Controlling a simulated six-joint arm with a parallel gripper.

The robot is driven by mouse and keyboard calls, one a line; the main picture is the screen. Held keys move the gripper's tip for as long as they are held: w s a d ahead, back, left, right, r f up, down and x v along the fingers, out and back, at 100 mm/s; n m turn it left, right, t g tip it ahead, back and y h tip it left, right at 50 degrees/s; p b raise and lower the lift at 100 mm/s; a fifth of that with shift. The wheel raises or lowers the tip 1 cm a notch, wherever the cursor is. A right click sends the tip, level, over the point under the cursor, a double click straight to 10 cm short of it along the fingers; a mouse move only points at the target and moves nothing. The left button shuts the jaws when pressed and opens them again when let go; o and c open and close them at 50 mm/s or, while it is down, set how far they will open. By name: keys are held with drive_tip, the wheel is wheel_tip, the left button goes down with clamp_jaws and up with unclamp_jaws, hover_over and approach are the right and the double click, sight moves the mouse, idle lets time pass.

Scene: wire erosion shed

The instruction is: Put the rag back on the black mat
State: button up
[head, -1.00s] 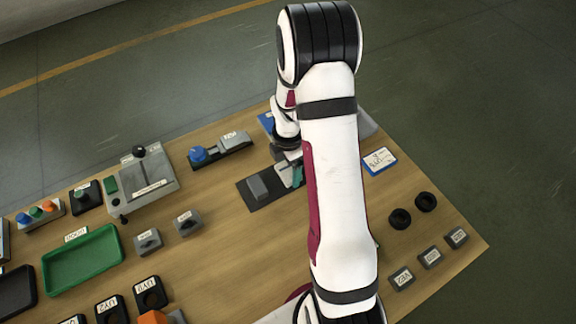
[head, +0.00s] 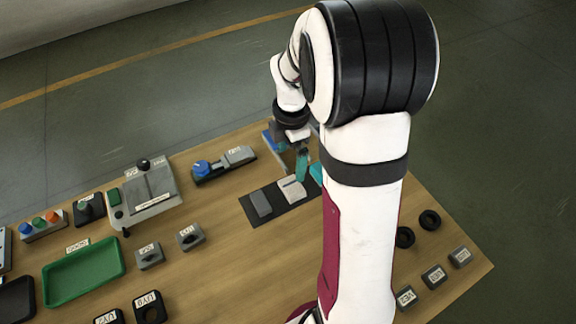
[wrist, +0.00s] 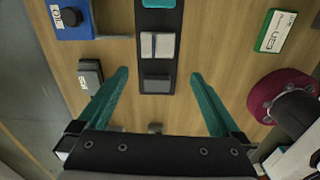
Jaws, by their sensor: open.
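The black mat (head: 285,207) lies on the wooden table and also shows in the wrist view (wrist: 158,20). A pale, folded-looking piece, which I take for the rag (head: 292,188), lies flat on the mat's middle; it shows in the wrist view (wrist: 157,46) too. A dark grey block (wrist: 156,83) sits at one end of the mat and a teal item (wrist: 158,4) at the other. My gripper (wrist: 159,73) is open and empty above the mat, its teal fingers spread wide on either side. In the head view my gripper (head: 291,155) is apart from the rag.
In the wrist view a blue block with a dark knob (wrist: 88,18) and a green-white box (wrist: 275,32) flank the mat. A blue-knobbed device (head: 223,163) and a green tray (head: 83,272) stand left in the head view. My arm hides part of the table's right side.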

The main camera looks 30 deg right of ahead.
drive_tip(key=s+a+r+m+y, duration=0.1)
drive_tip(key=s+a+r+m, duration=0.3)
drive_tip(key=s+a+m, duration=0.3)
drive_tip(key=s+a+r+m, duration=0.4)
drive_tip(key=s+a+m, duration=0.4)
drive_tip(key=s+m, duration=0.6)
drive_tip(key=shift+s+a+r+m+y, duration=0.2)
drive_tip(key=shift+m+y, duration=0.2)
drive_tip(key=shift+m, duration=0.6)
drive_tip(key=shift+w+d, duration=0.1)
